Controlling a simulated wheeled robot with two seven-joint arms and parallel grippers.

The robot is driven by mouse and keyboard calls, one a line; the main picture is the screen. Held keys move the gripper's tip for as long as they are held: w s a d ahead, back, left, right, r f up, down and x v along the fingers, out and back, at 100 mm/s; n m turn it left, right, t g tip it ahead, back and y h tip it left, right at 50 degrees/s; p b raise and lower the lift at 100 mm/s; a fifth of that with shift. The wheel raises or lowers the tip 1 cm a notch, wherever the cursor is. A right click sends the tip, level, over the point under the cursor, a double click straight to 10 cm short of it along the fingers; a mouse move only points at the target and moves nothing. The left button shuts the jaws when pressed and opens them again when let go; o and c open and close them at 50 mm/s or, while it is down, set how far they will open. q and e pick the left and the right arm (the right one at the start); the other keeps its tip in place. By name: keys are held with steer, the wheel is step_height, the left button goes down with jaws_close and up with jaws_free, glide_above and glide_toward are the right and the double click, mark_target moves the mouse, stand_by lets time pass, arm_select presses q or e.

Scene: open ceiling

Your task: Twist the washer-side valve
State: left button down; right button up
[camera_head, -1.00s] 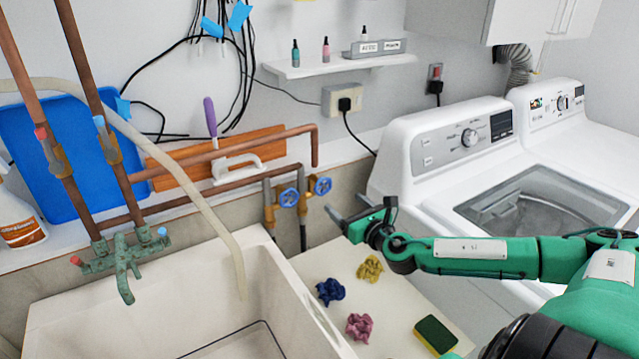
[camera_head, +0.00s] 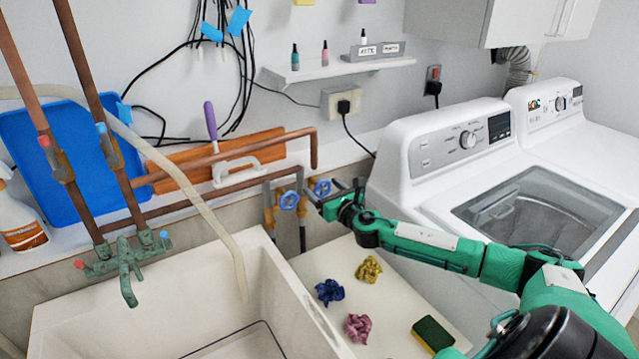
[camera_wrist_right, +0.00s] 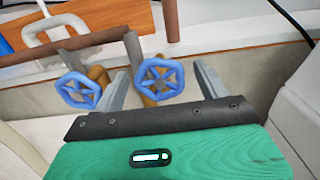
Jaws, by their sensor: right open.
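The washer-side valve has a blue spoked handwheel (camera_head: 322,188) on a brass body, the right one of a pair on the pipes by the wall. In the right wrist view its wheel (camera_wrist_right: 160,78) shows between my two fingers, with a gap on each side. The other blue valve wheel (camera_head: 289,200) is just left of it; in the wrist view this wheel (camera_wrist_right: 78,90) lies outside the left finger. My right gripper (camera_head: 332,190) is open and empty, its fingers pointing at the washer-side valve. Whether a finger touches the wheel is unclear. My left gripper is out of view.
The washer (camera_head: 440,145) stands close to the right of the valves. Below are a sink (camera_head: 150,310) and a counter with crumpled cloths (camera_head: 369,269) and a sponge (camera_head: 432,334).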

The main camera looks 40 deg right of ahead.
steer(key=shift+w+d, duration=0.15)
steer(key=shift+w, duration=1.25)
steer(key=shift+c, duration=0.2)
steer(key=c, duration=0.9)
